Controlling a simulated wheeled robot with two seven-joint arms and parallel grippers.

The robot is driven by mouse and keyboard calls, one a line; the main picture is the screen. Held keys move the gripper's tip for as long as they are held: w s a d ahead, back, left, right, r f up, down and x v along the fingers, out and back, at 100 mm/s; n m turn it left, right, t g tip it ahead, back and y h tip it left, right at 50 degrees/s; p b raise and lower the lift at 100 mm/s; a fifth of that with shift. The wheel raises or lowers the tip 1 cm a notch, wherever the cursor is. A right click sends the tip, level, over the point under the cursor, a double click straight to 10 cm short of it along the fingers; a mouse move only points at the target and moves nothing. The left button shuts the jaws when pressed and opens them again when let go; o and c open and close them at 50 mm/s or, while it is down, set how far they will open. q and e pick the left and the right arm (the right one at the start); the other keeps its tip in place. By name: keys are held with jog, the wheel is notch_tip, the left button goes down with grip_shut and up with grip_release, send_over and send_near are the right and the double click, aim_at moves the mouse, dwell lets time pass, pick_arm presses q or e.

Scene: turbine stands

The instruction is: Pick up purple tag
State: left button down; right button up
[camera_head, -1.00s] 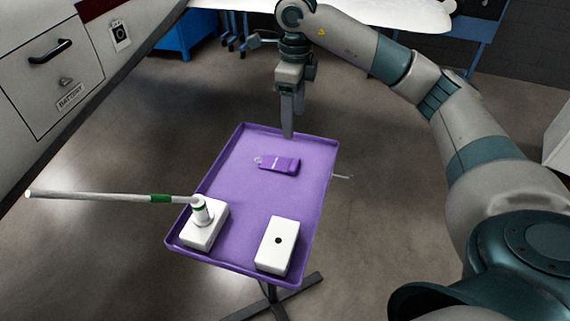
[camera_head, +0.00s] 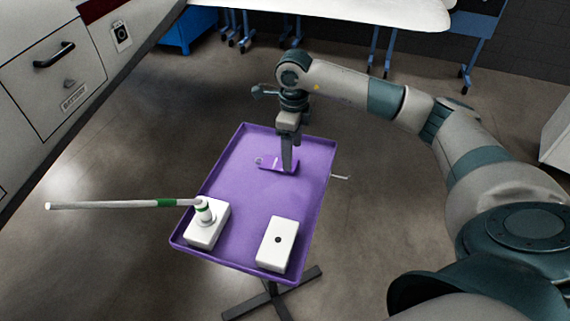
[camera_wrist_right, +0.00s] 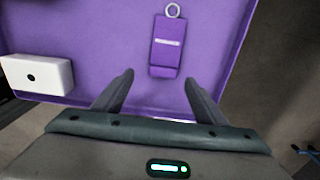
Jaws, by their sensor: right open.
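The purple tag (camera_head: 270,163) lies flat on the purple tray (camera_head: 222,240), toward its far end. It has a small ring at one end, and my right gripper partly covers it in the head view. In the right wrist view the tag (camera_wrist_right: 166,44) lies ahead of the fingertips, roughly between their lines, with its ring end farther away. My right gripper (camera_head: 287,170) points down over the tag; its fingers (camera_wrist_right: 157,78) are apart with nothing between them. I cannot tell from the frames whether a finger touches the tag. My left gripper is not in view.
A white block with a pole (camera_head: 205,228) stands at the tray's near left, its pole reaching out left. A white block with a dark hole (camera_head: 278,243) stands at the near right; it also shows in the right wrist view (camera_wrist_right: 38,75). The tray's middle is clear.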

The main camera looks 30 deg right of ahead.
aim_at(279, 164)
jog(key=shift+w+f+p, duration=0.15)
jog(key=shift+f+p, duration=0.35)
jog(key=shift+p, duration=0.1)
jog(key=f, duration=0.1)
jog(key=f+p, duration=0.1)
jog(key=f, duration=0.1)
jog(key=shift+w+p, duration=0.25)
jog(key=shift+p, duration=0.1)
jog(key=shift+f, duration=0.6)
jog(key=c, duration=1.6)
jog(key=shift+r, duration=0.2)
